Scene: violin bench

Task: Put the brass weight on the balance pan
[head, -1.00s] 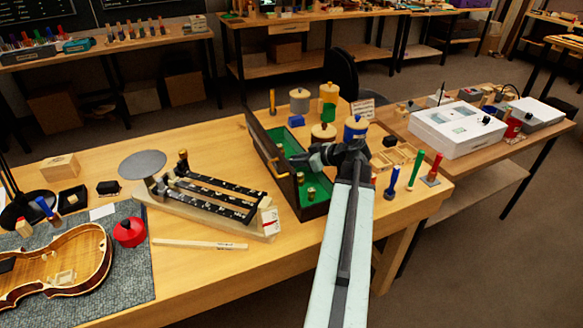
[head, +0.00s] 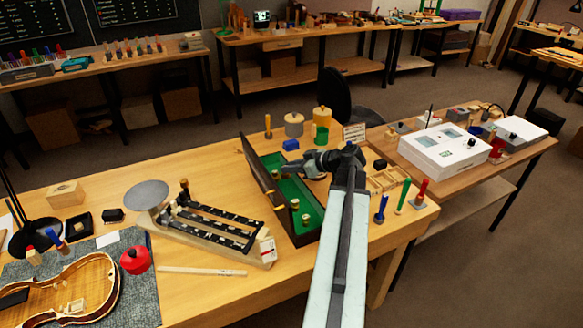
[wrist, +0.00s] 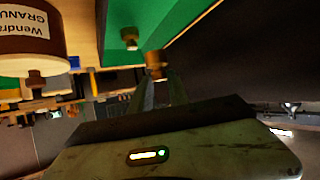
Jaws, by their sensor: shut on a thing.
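My gripper (head: 306,165) is above the far part of the green-lined case in the head view. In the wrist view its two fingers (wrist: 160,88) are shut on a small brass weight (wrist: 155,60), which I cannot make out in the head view. Other brass weights (head: 294,204) stand in the case (head: 272,168), and one (wrist: 129,38) shows in the wrist view. The balance (head: 215,226) stands left of the case, with its round grey pan (head: 147,194) at its far left end. The pan looks empty.
The case's raised dark lid (head: 257,175) stands between my gripper and the balance. Jars (head: 294,125) are behind the case, and a labelled jar (wrist: 32,40) is close in the wrist view. A violin (head: 75,290) and red pot (head: 135,260) are at the front left.

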